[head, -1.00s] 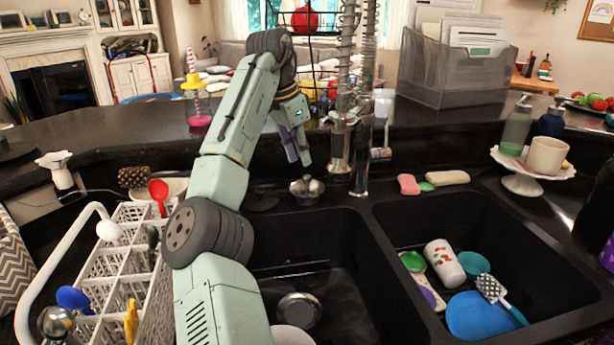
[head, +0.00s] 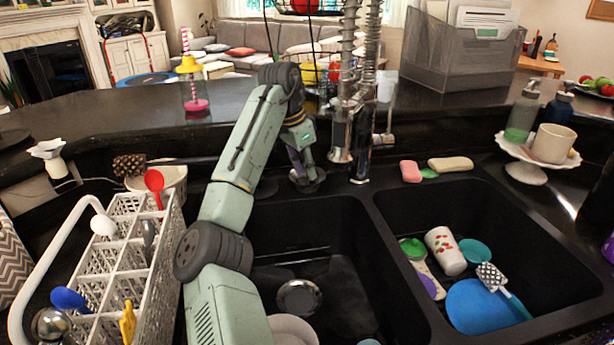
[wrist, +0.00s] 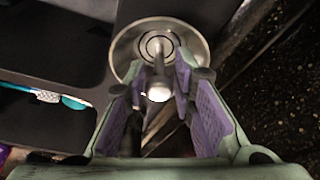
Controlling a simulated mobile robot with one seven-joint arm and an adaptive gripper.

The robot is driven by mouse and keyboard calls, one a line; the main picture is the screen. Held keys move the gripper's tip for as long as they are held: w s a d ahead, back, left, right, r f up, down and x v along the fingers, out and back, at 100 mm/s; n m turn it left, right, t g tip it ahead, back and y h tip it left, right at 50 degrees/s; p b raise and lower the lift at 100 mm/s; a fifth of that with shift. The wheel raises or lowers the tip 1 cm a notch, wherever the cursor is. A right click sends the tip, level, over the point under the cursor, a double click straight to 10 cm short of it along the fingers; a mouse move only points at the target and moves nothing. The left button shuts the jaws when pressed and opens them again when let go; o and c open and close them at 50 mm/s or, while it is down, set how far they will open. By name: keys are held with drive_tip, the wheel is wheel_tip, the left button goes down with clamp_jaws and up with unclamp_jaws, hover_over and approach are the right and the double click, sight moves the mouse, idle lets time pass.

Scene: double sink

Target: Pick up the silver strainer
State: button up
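The silver strainer (head: 312,184) sits on the dark counter ledge behind the left basin, partly hidden by my fingers in the head view. In the wrist view the strainer (wrist: 128,48) is a round metal dish with concentric rings and an upright knob. My gripper (head: 302,166) points down at the strainer. In the wrist view my gripper (wrist: 161,72) has its purple-padded fingers spread, one on each side of the knob. A gap shows between the pads, and I cannot tell whether either finger touches the knob.
The faucet (head: 360,140) stands just right of my gripper. A white dish rack (head: 118,262) is at the left. The right basin (head: 430,205) holds several dishes, including a blue plate (head: 480,308). A pink sponge (head: 410,171) lies behind it.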

drive_tip(key=shift+d+f, duration=0.15)
drive_tip(key=shift+f, duration=0.25)
drive_tip(key=shift+c, duration=0.3)
clamp_jaws()
drive_tip(key=shift+r, duration=0.1)
